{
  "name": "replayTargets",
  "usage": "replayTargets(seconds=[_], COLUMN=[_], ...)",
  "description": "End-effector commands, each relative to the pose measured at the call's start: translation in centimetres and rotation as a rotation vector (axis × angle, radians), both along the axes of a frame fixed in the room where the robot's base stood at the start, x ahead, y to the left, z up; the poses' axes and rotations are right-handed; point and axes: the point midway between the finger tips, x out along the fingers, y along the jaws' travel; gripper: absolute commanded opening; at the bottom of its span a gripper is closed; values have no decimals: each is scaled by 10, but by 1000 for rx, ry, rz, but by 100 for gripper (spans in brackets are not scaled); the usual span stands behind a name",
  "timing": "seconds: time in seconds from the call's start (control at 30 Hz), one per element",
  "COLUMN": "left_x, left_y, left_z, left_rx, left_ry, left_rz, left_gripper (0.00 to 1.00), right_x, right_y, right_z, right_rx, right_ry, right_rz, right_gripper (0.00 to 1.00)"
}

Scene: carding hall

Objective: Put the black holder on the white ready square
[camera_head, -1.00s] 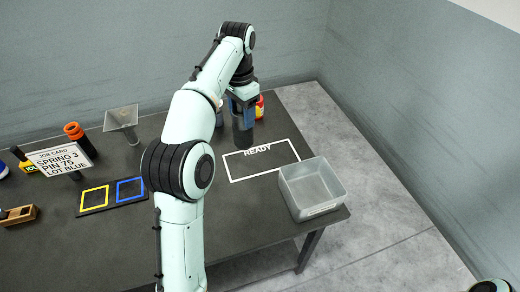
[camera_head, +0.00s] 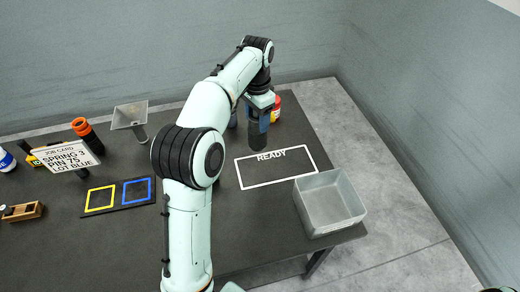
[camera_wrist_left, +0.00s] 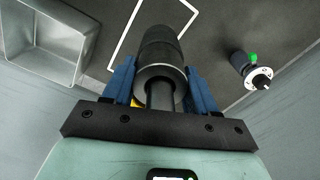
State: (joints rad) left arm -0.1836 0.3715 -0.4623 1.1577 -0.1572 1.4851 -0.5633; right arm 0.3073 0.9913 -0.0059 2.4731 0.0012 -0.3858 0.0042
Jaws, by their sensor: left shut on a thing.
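My left gripper (camera_head: 259,112) is shut on the black holder (camera_head: 257,136), a dark upright cylinder, at the back of the table. In the left wrist view the blue fingers of the left gripper (camera_wrist_left: 161,88) clasp the black holder (camera_wrist_left: 160,48) from both sides. The ready square (camera_head: 238,172) is a white outline marked READY on the dark table. The holder's lower end shows just behind its back line; I cannot tell whether it touches the table. Part of the outline (camera_wrist_left: 128,32) shows beside the holder in the wrist view. My right gripper is out of view.
A grey metal bin (camera_head: 333,222) stands at the right front corner, close to the ready square. A red container (camera_head: 276,104) stands behind the gripper. A dark cylinder with a green dot (camera_wrist_left: 240,64) shows in the wrist view. The outlined area looks empty.

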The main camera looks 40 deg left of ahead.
Motion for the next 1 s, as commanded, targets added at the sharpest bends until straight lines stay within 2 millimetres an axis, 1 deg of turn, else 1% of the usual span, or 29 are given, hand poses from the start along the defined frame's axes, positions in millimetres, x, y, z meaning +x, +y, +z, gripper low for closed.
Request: replayTargets(seconds=[0.03,0.1,0.23,0.33,0.47,0.57,0.7,0.8,0.9,1.0], left_x=[-3,-3,-2,-1,-1,-1,-2,-1,-1,0], left_y=[0,0,0,0,0,0,0,0,0,0], left_z=[-19,-36,-60,-71,-77,-86,-111,-125,-132,-133], left_rx=[1,0,0,1,0,0,0,0,0,-1], left_ry=[5,6,2,0,-2,-1,1,1,-2,-5], left_rz=[-1,-1,0,-1,-1,-1,0,-1,-1,-1], left_gripper=[0,0,0,0,0,0,0,0,0,0], right_x=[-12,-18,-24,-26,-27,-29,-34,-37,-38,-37], right_y=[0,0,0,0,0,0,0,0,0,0], right_z=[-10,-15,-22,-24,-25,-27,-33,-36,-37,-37], right_rx=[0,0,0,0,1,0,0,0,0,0], right_ry=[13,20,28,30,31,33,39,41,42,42], right_rz=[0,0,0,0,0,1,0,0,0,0], right_gripper=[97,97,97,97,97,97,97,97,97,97])
